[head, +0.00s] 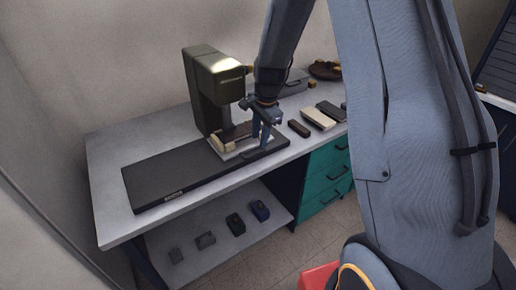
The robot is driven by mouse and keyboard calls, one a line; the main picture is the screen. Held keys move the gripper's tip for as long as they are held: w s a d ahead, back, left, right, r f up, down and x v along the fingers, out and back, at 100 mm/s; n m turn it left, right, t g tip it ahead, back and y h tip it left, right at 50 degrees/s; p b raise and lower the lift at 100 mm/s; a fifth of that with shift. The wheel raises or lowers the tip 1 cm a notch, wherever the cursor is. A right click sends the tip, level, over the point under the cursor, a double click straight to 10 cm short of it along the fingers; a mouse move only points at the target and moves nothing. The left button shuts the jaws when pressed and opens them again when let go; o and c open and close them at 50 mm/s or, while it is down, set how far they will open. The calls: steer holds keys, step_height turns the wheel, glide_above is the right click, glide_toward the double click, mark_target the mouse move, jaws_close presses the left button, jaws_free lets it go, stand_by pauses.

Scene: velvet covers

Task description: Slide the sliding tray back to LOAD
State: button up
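The sliding tray (228,152) is a pale plate in the head view, at the right part of a long dark base (165,181) and under the head of an olive-green press (212,85). A tan and dark brown piece (232,137) lies on it. A small pale label (173,194) is on the base's front left edge; its text is too small to read. My gripper (261,139) points down at the right end of the tray. Its two blue fingers are apart, with a gap between them. Whether they touch the tray is unclear.
Dark and pale blocks (318,118) lie on the bench (112,165) to the right, with a grey case (293,82) behind. Several small items stand on the lower shelf (190,225). Teal drawers (325,180) are at right. The base's left part is clear.

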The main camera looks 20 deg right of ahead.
mark_target(257, 153)
steer(key=shift+w+a+f+p, duration=0.1)
steer(key=shift+w+f+p, duration=0.15)
steer(key=shift+f, duration=0.85)
steer(key=shift+w+a+f+p, duration=0.1)
steer(key=shift+f+p, duration=0.25)
steer(key=shift+f, duration=0.8)
steer(key=shift+w+f+p, duration=0.2)
steer(key=shift+f+p, duration=0.1)
steer(key=shift+f, duration=0.8)
jaws_close()
